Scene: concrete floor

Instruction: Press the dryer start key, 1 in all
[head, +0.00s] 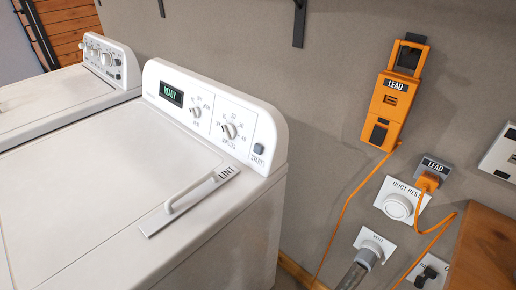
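The dryer (110,220) is the white machine in the middle of the head view, with a raised control panel at its back. A green display (171,93) on the panel reads READY. Two dials sit between the display and the key, and the larger one (230,130) is marked MINUTES. Nothing covers the key. Neither of my grippers shows in the view.
A lint lid with a handle (190,198) sits on the dryer top. A second white machine (60,92) stands to the left. On the grey wall hang an orange LEAD box (390,110), its cable and a duct fitting (398,207). A brown wooden piece (485,255) is at lower right.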

